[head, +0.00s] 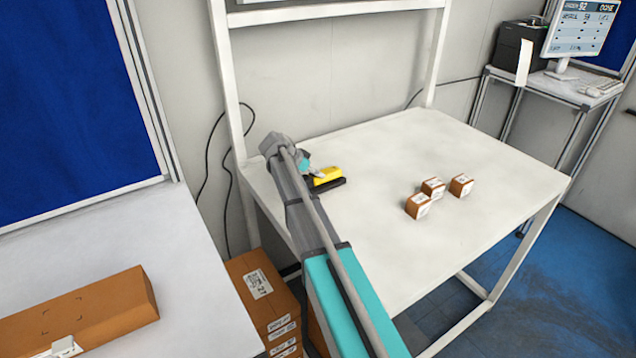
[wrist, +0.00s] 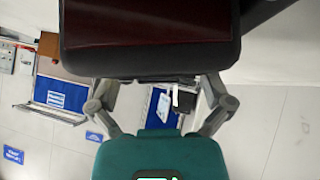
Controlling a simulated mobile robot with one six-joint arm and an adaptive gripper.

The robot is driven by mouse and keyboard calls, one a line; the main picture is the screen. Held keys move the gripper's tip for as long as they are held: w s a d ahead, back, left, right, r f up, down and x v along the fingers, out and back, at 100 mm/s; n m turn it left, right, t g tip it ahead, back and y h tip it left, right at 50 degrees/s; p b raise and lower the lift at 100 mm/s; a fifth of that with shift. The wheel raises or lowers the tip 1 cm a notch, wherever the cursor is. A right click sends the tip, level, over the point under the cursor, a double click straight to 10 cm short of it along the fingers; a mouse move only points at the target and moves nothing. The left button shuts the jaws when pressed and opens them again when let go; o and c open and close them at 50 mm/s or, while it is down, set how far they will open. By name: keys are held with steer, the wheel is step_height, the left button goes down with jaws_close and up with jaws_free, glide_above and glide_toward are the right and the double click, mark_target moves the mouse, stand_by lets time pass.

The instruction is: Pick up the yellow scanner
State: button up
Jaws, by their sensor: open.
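The yellow scanner (head: 327,175) lies in a black holder (head: 330,184) near the left end of the white table in the head view. My gripper (head: 312,172) is beside the scanner, at its left end. In the head view the fingers are small and partly hidden, so I cannot tell whether they touch it. In the wrist view the finger linkages of my gripper (wrist: 160,88) are spread wide apart, with a gap between them. A dark block with a dark red face (wrist: 150,25) fills the top of that view; I cannot tell what it is.
Several small brown boxes (head: 433,187) stand on the middle of the white table (head: 390,250). A large carton (head: 80,315) lies on the left bench. Stacked cartons (head: 265,290) stand between bench and table. A monitor (head: 580,28) and black printer (head: 518,48) are at the back right.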

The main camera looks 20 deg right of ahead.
steer(key=shift+b+x, duration=0.45)
steer(key=shift+x, duration=0.55)
steer(key=c, duration=1.2)
